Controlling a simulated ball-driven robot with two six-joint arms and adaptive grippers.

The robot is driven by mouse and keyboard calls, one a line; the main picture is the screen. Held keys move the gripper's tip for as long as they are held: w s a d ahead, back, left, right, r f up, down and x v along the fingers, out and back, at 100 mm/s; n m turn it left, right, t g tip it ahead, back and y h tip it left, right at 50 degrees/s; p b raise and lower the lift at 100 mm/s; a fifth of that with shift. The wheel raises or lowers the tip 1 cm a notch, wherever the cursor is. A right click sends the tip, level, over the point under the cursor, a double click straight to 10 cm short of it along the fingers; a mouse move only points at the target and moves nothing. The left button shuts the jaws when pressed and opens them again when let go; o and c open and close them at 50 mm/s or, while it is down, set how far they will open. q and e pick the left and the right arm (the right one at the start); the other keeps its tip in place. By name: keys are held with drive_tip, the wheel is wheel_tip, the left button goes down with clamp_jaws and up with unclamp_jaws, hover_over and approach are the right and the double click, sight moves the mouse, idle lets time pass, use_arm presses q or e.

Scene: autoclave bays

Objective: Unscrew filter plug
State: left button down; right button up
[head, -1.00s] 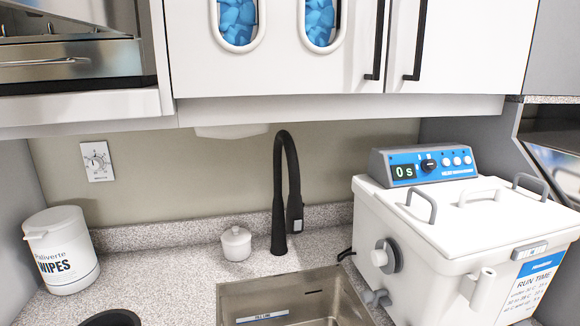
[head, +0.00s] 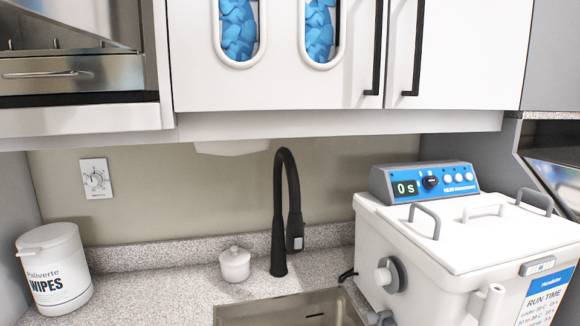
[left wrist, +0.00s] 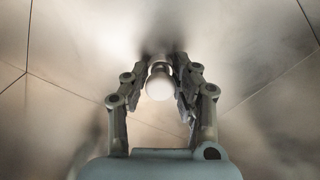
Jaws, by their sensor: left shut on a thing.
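My left gripper (left wrist: 161,72) shows in the left wrist view, shut on a small white round-headed piece, which looks like the filter plug (left wrist: 159,87). The plug's round head sits between the two fingers, with a narrower part behind it toward the fingertips. Brushed metal surfaces surround it, like the inside of a sink basin. Whether the plug is still seated or free cannot be told. In the head view, the steel sink (head: 262,307) is cut off by the lower edge, and neither gripper shows there.
A black faucet (head: 279,220) stands behind the sink. A small white lidded pot (head: 235,266) is left of it. A wipes tub (head: 55,270) stands at far left. A white bath unit (head: 450,240) with a blue panel fills the right. Cabinets (head: 280,60) overhang the counter.

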use_arm(q)
drive_tip(key=n, duration=0.1)
drive_tip(key=n+b, duration=0.1)
drive_tip(key=n, duration=0.1)
drive_tip(key=shift+f, duration=0.3)
drive_tip(key=shift+r+n, duration=0.1)
drive_tip(key=shift+n, duration=1.1)
drive_tip(key=shift+n+b, duration=0.8)
drive_tip(key=shift+n, duration=0.1)
drive_tip(key=n+b, duration=0.1)
drive_tip(key=n, duration=0.2)
drive_tip(key=shift+d+f, duration=0.1)
drive_tip(key=shift+f, duration=0.1)
drive_tip(key=shift+r+n+b, duration=0.1)
drive_tip(key=shift+n+b, duration=0.25)
drive_tip(key=shift+n, duration=0.65)
